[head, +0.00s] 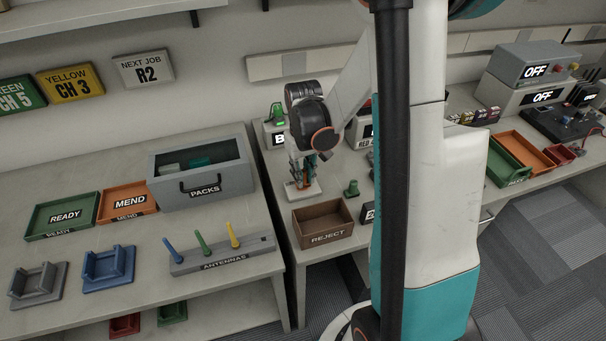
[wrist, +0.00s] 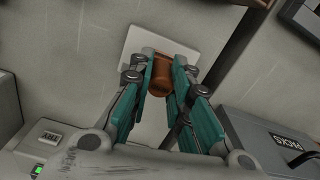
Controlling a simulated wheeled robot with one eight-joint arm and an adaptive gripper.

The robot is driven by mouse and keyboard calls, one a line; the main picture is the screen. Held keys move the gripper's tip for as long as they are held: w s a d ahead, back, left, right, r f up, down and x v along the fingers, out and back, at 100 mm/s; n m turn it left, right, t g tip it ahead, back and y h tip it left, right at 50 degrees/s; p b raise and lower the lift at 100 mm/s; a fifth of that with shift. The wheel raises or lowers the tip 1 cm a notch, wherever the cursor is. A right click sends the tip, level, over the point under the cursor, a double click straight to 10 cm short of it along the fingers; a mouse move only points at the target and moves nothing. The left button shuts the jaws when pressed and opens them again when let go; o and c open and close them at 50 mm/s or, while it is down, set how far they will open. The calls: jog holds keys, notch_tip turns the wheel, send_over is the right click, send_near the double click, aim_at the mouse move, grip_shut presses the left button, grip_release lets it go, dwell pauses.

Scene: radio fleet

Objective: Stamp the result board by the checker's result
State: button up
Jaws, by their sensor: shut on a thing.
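My gripper (head: 302,178) is shut on an orange-brown stamp-like piece (wrist: 161,76), whose round end shows between the fingers in the wrist view. In the head view the piece is mostly hidden by the fingers. It is over a pale flat plate (head: 313,190), which also shows in the wrist view (wrist: 165,38); I cannot tell whether they touch. I cannot read any marking on the plate. A small green piece (head: 352,188) stands on the table to its right.
A brown REJECT tray (head: 325,238) is in front of the plate. The grey PACKS box (head: 203,178) and ANTENNAS rack (head: 223,264) are on the left table. A gap separates the tables. My arm hides part of the right table.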

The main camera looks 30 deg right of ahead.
jog(key=shift+r+p, duration=1.65)
jog(key=shift+r, duration=1)
